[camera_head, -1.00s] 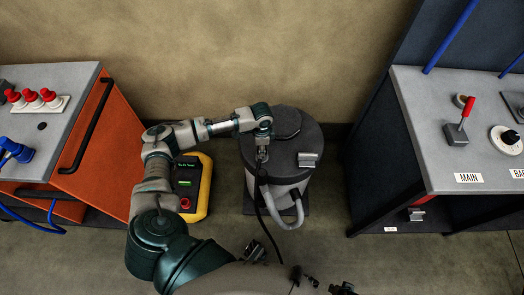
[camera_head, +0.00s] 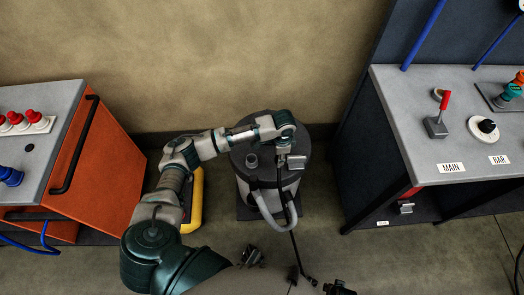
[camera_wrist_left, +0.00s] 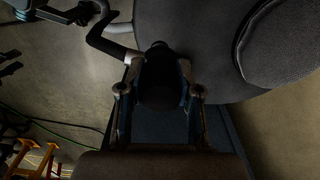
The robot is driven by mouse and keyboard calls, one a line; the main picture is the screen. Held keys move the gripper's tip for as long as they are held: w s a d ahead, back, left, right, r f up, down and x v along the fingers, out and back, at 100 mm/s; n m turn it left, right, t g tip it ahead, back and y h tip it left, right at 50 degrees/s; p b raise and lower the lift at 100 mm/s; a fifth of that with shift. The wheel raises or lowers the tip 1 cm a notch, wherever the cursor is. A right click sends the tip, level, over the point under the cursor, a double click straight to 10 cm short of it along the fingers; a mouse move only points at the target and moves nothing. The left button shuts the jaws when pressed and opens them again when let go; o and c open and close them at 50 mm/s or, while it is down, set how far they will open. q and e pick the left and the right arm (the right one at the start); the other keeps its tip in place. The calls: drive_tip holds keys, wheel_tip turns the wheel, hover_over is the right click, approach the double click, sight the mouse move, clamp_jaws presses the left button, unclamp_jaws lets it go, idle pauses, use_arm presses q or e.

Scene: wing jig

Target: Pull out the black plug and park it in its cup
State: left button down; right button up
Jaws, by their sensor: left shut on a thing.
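My left gripper (camera_head: 281,152) is over the front right of the dark round lid (camera_head: 243,146) of a grey drum. It is shut on the black plug (camera_wrist_left: 160,82), which is dark between the two fingers in the left wrist view. A black cable runs down from the gripper past the drum's front. A short grey round stub (camera_head: 252,161) stands on the lid left of the gripper, with nothing in it that I can make out. A grey metal bracket (camera_head: 297,162) is close beside the gripper on the right; whether they touch is unclear. No clearly marked cup shows.
A grey hose (camera_head: 268,212) loops at the drum's front. A yellow box (camera_head: 197,195) stands on the floor left, partly behind my arm. An orange cabinet (camera_head: 105,165) is at left; a grey bench (camera_head: 440,125) with a red lever (camera_head: 442,105) is at right.

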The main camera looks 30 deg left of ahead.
use_arm(q)
drive_tip(key=d+r+p, duration=0.2)
drive_tip(key=p, duration=0.1)
drive_tip(key=d+r+p, duration=0.1)
drive_tip(key=d, duration=0.1)
drive_tip(key=shift+w+d+r+p, duration=0.1)
drive_tip(key=shift+w+r+p, duration=0.15)
drive_tip(key=shift+w+p, duration=0.1)
idle(0.5)
